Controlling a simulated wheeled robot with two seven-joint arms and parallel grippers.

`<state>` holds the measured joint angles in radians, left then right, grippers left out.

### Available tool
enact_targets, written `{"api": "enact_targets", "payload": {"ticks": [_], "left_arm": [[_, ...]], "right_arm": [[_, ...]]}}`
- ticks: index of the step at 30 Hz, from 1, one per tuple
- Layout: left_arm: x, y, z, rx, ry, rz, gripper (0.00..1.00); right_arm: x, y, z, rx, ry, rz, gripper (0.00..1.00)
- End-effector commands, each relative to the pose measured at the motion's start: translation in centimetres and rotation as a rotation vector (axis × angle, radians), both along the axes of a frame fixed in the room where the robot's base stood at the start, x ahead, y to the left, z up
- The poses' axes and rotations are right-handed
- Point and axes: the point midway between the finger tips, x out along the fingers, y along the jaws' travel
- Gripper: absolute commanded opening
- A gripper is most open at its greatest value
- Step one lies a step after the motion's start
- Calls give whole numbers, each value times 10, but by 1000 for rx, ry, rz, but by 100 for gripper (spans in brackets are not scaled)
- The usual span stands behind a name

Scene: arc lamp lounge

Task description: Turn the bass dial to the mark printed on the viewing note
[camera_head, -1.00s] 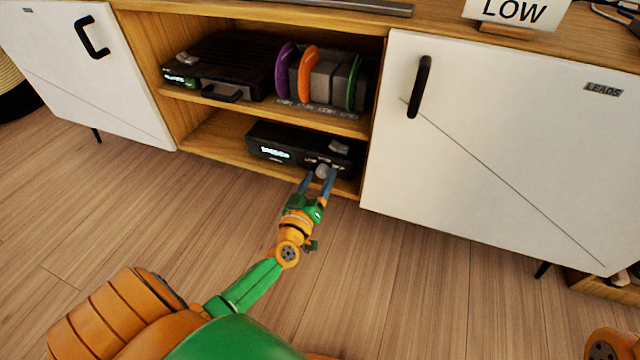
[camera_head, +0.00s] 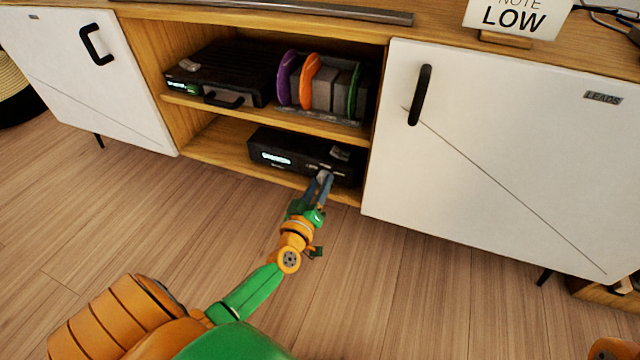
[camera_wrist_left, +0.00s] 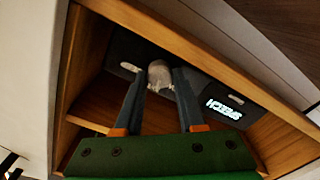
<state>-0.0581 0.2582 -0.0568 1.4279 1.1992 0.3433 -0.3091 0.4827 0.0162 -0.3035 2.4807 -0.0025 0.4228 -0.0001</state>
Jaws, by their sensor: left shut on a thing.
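The black unit (camera_head: 283,155) with a lit display stands on the lower shelf of the cabinet. The round grey bass dial (camera_wrist_left: 160,74) is on its front; the gripper largely hides it in the head view. My left gripper (camera_head: 322,179) is shut on the dial; in the left wrist view its two fingers (camera_wrist_left: 159,86) sit on either side of it. The dial's pointer and marks are too small to read. The viewing note (camera_head: 516,16) stands on the cabinet top and reads "LOW". My right gripper is not in view.
The upper shelf holds a dark box (camera_head: 222,72) and a rack with purple, orange and green discs (camera_head: 309,80). White doors flank the shelves; the right door (camera_head: 480,150) is labelled LEADS.

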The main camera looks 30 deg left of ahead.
Motion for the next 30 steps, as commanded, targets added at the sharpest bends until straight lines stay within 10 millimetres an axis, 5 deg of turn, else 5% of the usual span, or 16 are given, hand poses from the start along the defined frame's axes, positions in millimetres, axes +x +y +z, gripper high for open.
{"api": "enact_targets", "payload": {"ticks": [30], "left_arm": [[0, 0, -1, -808, -192, 0, 0]], "right_arm": [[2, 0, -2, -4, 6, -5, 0]]}}
